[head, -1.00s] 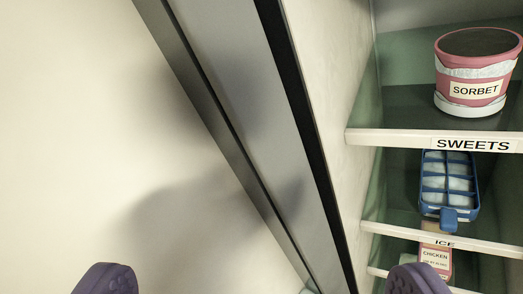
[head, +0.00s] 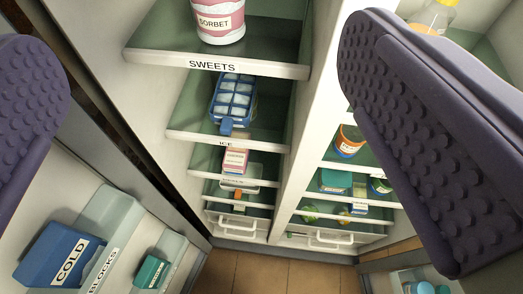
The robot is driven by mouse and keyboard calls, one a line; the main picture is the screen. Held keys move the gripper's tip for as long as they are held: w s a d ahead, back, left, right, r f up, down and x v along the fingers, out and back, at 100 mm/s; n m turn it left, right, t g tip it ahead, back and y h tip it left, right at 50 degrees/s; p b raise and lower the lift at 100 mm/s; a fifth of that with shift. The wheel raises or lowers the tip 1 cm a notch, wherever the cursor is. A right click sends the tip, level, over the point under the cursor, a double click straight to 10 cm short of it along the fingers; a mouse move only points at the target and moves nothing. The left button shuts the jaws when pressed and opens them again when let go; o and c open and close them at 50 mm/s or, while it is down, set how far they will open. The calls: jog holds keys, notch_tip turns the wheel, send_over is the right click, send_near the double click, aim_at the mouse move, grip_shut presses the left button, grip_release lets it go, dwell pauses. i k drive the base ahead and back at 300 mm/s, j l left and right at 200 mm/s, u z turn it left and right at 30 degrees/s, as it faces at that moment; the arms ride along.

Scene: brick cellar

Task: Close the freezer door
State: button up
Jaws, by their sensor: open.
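The freezer door (head: 72,183) stands open at the lower left, its pale inner side toward me. Its clear bins hold a blue box marked COLD (head: 62,254) and a small teal box (head: 151,271). The freezer compartment (head: 185,135) is open in the middle, with shelves labelled SWEETS and ICE. My gripper (head: 225,150) is open and empty, its two purple studded pads large at the left and right edges. The left pad overlaps the door in the picture; I cannot tell whether they touch. The door's outer side and handle are hidden.
A pink sorbet tub (head: 218,22) and a blue ice tray (head: 234,100) sit on freezer shelves. A white divider (head: 296,150) separates a second open compartment with jars and boxes. Another open door (head: 378,270) with bottles is at lower right. Tiled floor (head: 270,275) shows between the doors.

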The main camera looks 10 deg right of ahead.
aim_at(85, 182)
jog(key=i+j+z, duration=0.2)
jog(key=z, duration=0.15)
jog(key=i+j+z, duration=0.3)
jog(key=j+z, duration=0.15)
jog(key=z, duration=0.2)
jog(key=k+l+u, duration=0.25)
jog(key=l+u, duration=0.15)
jog(key=k+l+u, duration=0.3)
jog(key=l+u, duration=0.15)
jog(key=k+l+u, duration=0.4)
jog(key=i+j, duration=0.05)
jog(key=j, duration=0.05)
